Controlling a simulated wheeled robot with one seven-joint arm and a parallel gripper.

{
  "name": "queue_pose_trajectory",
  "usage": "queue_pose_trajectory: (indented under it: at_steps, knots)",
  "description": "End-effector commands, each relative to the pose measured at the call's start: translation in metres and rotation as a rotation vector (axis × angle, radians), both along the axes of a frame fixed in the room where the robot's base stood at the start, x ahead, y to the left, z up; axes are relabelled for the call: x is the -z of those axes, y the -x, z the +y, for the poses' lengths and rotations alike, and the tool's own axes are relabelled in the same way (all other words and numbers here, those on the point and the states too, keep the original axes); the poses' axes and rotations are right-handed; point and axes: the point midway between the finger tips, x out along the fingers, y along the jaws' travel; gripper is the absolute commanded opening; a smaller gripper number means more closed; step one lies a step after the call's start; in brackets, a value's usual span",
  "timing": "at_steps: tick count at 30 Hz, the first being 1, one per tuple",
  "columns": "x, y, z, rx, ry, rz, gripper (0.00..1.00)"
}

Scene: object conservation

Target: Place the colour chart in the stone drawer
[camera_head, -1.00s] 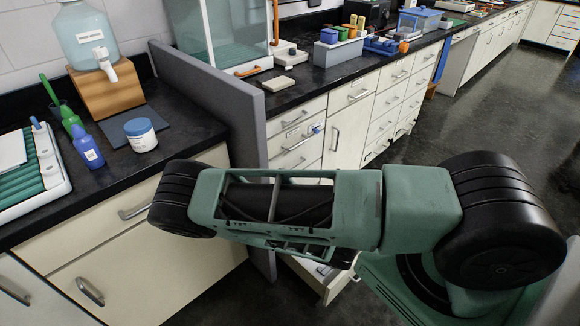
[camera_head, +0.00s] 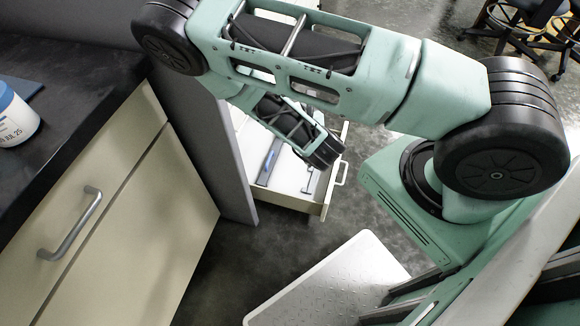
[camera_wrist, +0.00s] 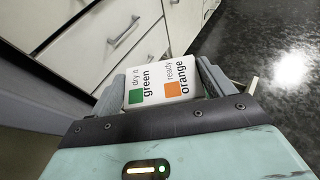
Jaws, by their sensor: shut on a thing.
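The colour chart (camera_wrist: 150,88) is a small white card with a green square marked "dry it green" and an orange square marked "ready orange". My gripper (camera_wrist: 162,74) is shut on it, with a grey finger at each side of the card. In the head view my arm hides the gripper and the card. An open cream drawer (camera_head: 322,208) stands out below my forearm, beyond the grey partition. It holds a long dark blue-grey strip and a small dark item. I see no label on it, so I cannot tell if it is the stone drawer.
The grey partition (camera_head: 205,130) stands left of the open drawer. A cream cabinet (camera_head: 150,215) with a metal handle and a dark worktop (camera_head: 75,95) with a white jar (camera_head: 15,120) fill the left. Dark floor (camera_head: 255,265) is clear before the drawer. Chairs stand at top right.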

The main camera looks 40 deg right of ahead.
Motion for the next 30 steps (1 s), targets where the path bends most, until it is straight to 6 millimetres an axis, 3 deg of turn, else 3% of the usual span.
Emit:
queue_pose_trajectory:
  at_steps: [1, 11, 17, 30]
  knots:
    - [0.020, -0.003, -0.001, 0.023, -0.004, -0.003, 0.59]
    - [0.070, -0.013, -0.009, 0.149, -0.004, -0.002, 0.59]
    - [0.111, -0.018, -0.018, 0.242, -0.004, -0.002, 0.59]
    - [0.225, -0.018, -0.044, 0.520, -0.004, -0.001, 0.59]
